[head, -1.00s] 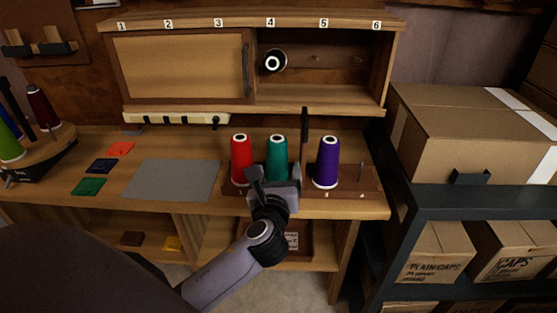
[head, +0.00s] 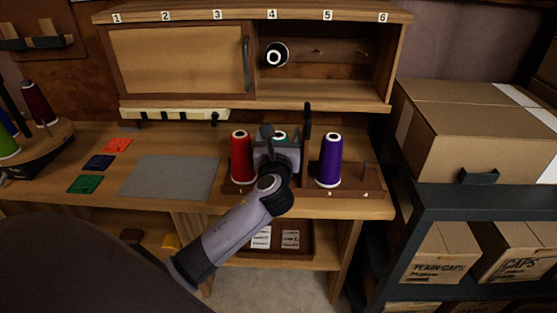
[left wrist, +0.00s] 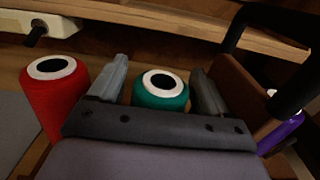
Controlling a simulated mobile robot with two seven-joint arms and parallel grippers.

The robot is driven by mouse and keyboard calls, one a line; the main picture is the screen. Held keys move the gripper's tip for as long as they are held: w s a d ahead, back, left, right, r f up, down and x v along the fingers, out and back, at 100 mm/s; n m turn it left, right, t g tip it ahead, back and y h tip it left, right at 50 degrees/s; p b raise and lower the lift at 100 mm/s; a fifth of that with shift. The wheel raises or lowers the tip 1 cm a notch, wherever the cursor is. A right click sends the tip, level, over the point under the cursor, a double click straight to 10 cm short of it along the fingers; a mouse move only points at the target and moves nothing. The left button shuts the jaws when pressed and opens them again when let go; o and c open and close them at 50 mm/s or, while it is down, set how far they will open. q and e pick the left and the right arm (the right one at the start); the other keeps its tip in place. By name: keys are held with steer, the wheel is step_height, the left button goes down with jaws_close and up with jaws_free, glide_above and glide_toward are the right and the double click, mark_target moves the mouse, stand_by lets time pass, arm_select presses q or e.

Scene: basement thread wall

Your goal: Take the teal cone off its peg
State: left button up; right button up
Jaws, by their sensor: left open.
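The teal cone (left wrist: 160,92) stands upright on the peg rack between the red and purple cones. In the left wrist view its white-ringed top sits between the two fingers of my left gripper (left wrist: 158,85), which is open. I cannot tell whether either finger touches it. In the head view the gripper (head: 278,140) covers most of the teal cone, and only a bit of its top (head: 280,134) shows. The peg under it is hidden. My right gripper is not in view.
The red cone (head: 242,158) stands close left and the purple cone (head: 329,160) to the right on the rack (head: 346,186). A dark upright post (head: 307,125) rises behind. The cabinet (head: 180,62) is above. A grey mat (head: 170,177) lies left.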

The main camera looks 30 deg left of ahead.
arm_select(q)
jaws_close()
steer(key=shift+r, duration=0.15)
step_height(320, 180, up, 20)
steer(key=p, duration=0.4)
steer(key=shift+p, duration=0.4)
